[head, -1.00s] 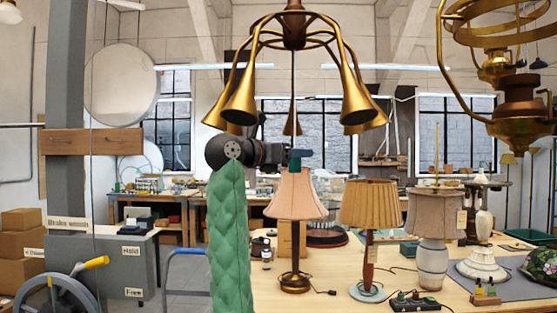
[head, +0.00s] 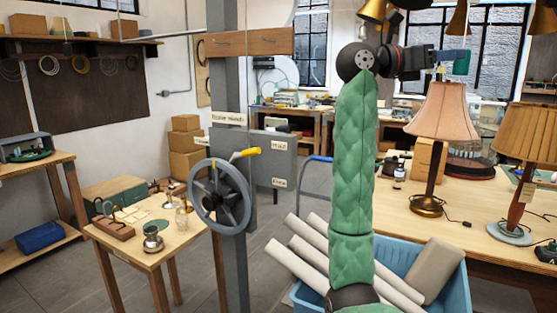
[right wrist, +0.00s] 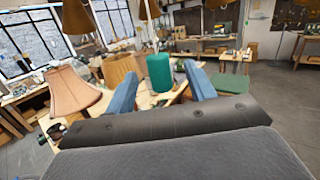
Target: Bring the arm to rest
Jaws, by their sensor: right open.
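My right arm, in a green quilted sleeve, rises in the middle of the head view. My right gripper (head: 458,57) points right at its top, above the pink lampshade (head: 451,115). In the right wrist view its two blue fingers (right wrist: 160,86) stand wide apart. A teal cylinder (right wrist: 159,72) shows between them in that view, and part of it (head: 461,64) shows beside the fingers in the head view. The jaws are open, with gaps on both sides of the cylinder in the wrist view. My left gripper is not in view.
A blue bin (head: 450,290) with pale rolls stands by the lamp table (head: 440,208). A handwheel (head: 220,196) is on a grey post (head: 232,120). A small wooden table (head: 130,245) stands left. Brass lamp horns (head: 375,10) hang above. Grey floor is open at centre left.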

